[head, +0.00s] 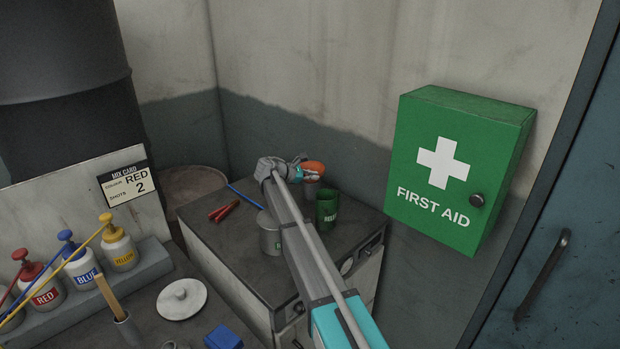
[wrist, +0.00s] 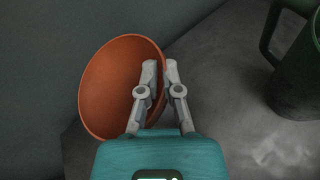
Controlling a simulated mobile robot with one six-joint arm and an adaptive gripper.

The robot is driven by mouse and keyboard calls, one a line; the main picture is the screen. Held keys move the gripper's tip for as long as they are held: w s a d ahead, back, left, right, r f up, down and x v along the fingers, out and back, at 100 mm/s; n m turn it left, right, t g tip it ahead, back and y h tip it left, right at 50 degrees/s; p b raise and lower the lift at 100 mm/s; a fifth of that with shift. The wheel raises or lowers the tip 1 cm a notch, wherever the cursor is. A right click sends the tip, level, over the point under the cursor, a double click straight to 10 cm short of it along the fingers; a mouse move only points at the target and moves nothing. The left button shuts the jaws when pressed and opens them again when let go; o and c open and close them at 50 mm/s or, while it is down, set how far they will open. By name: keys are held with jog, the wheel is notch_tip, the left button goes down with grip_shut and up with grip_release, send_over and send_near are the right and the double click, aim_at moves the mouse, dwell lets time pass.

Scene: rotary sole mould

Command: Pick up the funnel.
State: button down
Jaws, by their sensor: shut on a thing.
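The orange funnel (wrist: 112,88) shows in the wrist view with its wide round mouth tilted toward the camera. My gripper (wrist: 160,68) is shut on the funnel's right rim, one finger inside the mouth and the other outside. In the head view the funnel (head: 313,167) is a small orange shape at the end of my arm, near the back of the grey cabinet top. My gripper (head: 300,162) is beside it there. The funnel's spout is hidden, and I cannot tell whether it touches anything below.
A dark green mug (head: 327,208) stands close to the funnel, also at right in the wrist view (wrist: 298,80). A grey tin (head: 270,238) is partly behind my arm. Red-handled pliers (head: 223,211) lie left. A green first aid box (head: 455,165) hangs on the wall at right.

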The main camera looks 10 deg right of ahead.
jog(key=shift+r, duration=0.15)
notch_tip(320, 180, up, 10)
jog(key=p, duration=1)
dwell(0.6)
notch_tip(320, 180, up, 7)
jog(key=p, duration=0.7)
dwell(1.8)
jog(key=shift+f, duration=0.25)
notch_tip(320, 180, down, 8)
jog(key=b, duration=0.8)
jog(key=shift+f+b, duration=0.2)
jog(key=shift+b, duration=0.15)
